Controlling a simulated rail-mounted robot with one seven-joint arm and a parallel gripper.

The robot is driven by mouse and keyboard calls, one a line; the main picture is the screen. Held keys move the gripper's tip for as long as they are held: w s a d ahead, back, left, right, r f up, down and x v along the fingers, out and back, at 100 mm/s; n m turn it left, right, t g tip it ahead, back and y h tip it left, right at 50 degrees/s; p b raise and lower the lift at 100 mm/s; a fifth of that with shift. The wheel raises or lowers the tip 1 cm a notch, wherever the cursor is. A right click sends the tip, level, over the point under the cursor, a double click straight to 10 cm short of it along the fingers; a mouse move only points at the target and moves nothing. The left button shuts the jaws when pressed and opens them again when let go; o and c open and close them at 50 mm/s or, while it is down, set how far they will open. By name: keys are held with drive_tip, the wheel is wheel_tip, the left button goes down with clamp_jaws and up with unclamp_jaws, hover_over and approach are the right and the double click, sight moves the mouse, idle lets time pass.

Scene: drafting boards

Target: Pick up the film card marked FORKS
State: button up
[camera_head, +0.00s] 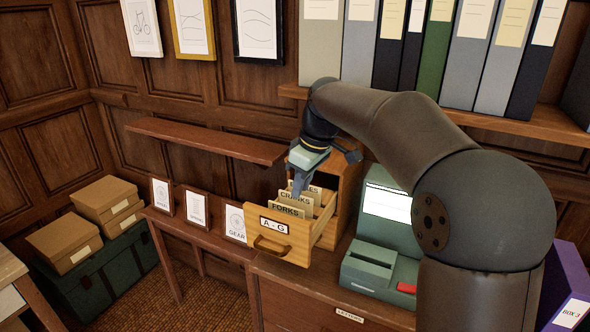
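The film card marked FORKS (287,211) stands upright at the front of an open wooden drawer labelled A - G (268,241). Behind it stands the card marked CRANKS (291,196), and behind that another card whose label is partly hidden and ends in ES. My gripper (297,189) points down over the drawer, its fingertips at the cards, close behind or above the FORKS card in the picture. I cannot tell whether the fingers touch a card, or how far apart they are.
The drawer sticks out from a small wooden cabinet (345,196) on a desk. A green machine with a red key (378,272) stands at its right. Small framed cards (198,208) stand at the left. A shelf of binders (465,55) hangs above, close to my arm.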

sight(286, 212)
drive_tip(key=shift+w+a+r+n, duration=0.2)
drive_tip(key=shift+w+n, duration=0.05)
drive_tip(key=shift+w, duration=0.25)
drive_tip(key=shift+w+a+r+n, duration=0.15)
drive_tip(key=shift+w+n, duration=0.1)
drive_tip(key=shift+w, duration=0.2)
drive_tip(key=b+x, duration=0.3)
drive_tip(key=x, duration=0.3)
drive_tip(key=b+x, duration=0.4)
drive_tip(key=x, duration=0.2)
drive_tip(key=shift+s+a+r, duration=0.1)
drive_tip(key=shift+a, duration=0.1)
clamp_jaws()
drive_tip(key=shift+r, duration=0.2)
